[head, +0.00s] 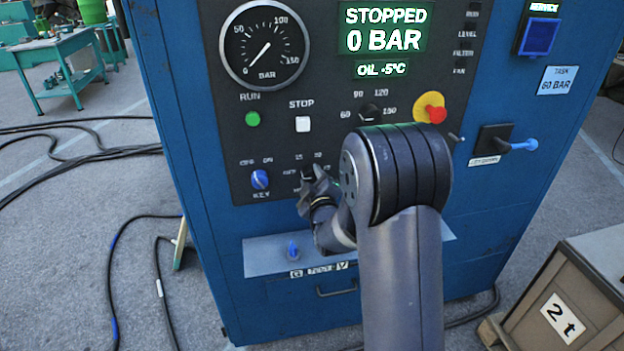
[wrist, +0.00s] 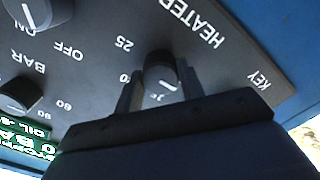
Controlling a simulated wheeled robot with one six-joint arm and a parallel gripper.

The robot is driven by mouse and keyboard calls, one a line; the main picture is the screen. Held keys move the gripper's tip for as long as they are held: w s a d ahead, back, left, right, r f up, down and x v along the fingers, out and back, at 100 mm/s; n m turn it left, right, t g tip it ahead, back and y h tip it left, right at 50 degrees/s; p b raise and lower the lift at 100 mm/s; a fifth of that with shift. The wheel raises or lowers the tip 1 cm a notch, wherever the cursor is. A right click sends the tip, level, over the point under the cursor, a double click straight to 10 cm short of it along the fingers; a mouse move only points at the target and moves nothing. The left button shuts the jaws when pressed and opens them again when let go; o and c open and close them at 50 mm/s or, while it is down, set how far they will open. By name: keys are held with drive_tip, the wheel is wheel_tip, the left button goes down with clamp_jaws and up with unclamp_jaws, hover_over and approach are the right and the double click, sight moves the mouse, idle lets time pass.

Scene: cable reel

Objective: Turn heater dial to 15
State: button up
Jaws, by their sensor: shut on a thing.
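The heater dial (wrist: 158,72) is a dark round knob with a white pointer line, seen in the wrist view under the HEATER lettering. My gripper (wrist: 160,84) has one finger on each side of the dial and is shut on it. The labels 25 and 20 show left of the dial, and a partly hidden label, seemingly 15, lies below it. The pointer slants toward the lower right in this view; which mark it meets I cannot tell. In the head view my gripper (head: 311,184) is at the lower panel, covering most of the dial and its scale.
The blue key switch (head: 260,179) is just left of my gripper. The bar dial (head: 369,113) and red emergency button (head: 430,107) sit above and right. The display (head: 384,29) reads STOPPED, 0 BAR, OIL -5°C. A blue-handled lever (head: 515,145) juts out at right.

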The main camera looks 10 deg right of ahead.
drive_tip(key=c, duration=0.4)
drive_tip(key=shift+o, duration=0.2)
drive_tip(key=shift+f+b, duration=0.15)
drive_tip(key=shift+b, duration=0.45)
drive_tip(key=shift+f+m+b, duration=0.1)
drive_tip(key=shift+m+b, duration=0.6)
drive_tip(key=shift+b, duration=0.25)
drive_tip(key=m+b, duration=0.2)
drive_tip(key=b, duration=0.2)
drive_tip(key=shift+f, duration=0.1)
drive_tip(key=m+b, duration=0.5)
drive_tip(key=b, duration=0.1)
drive_tip(key=shift+m, duration=0.3)
drive_tip(key=shift+r+m+b, duration=0.3)
drive_tip(key=shift+m+b, duration=1)
drive_tip(key=shift+b, duration=0.1)
drive_tip(key=shift+r, duration=0.1)
